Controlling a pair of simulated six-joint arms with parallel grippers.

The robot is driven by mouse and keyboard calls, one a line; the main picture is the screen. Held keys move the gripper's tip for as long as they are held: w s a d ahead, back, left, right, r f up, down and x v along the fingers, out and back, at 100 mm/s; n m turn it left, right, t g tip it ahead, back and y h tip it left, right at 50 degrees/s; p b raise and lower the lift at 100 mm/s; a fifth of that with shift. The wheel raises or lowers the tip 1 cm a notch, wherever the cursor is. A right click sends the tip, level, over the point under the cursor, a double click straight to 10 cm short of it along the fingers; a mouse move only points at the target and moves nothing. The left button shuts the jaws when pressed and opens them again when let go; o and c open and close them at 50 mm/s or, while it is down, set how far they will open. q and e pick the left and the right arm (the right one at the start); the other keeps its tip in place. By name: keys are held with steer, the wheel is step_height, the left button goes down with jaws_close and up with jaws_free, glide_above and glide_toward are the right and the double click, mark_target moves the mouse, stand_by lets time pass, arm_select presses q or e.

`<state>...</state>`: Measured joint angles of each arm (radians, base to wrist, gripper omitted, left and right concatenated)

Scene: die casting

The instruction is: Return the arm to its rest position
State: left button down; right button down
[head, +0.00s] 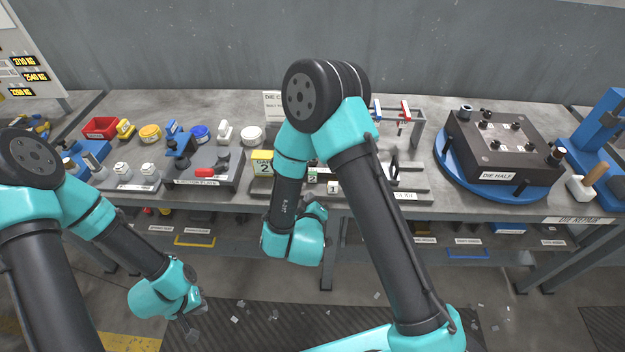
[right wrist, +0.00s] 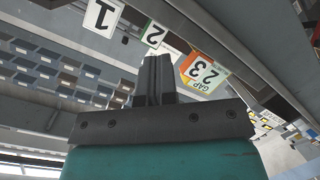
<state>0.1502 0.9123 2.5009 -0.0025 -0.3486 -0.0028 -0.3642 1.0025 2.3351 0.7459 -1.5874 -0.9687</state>
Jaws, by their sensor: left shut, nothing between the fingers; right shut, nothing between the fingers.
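My right arm, teal and black, reaches up through the middle of the head view and bends down in front of the bench's front edge. Its wrist hangs there, and its gripper is mostly hidden in that view. In the right wrist view the right gripper (right wrist: 154,62) has its two dark fingers pressed together with nothing between them. My left arm comes in from the left, and its left gripper (head: 194,306) points down over the floor in front of the bench, small and partly hidden by the wrist; I see nothing held in it.
The grey bench (head: 340,208) runs across behind both wrists. On it are a die half (head: 497,175) on a blue turntable (head: 440,160), a red bin (head: 100,128), a yellow block marked 2 (head: 262,163) and small fixtures. A shelf with trays lies below. The floor mat (head: 250,325) has scattered scraps.

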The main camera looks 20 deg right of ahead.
steer(key=shift+s+a, duration=0.2)
steer(key=shift+s, duration=0.45)
steer(key=shift+d, duration=0.1)
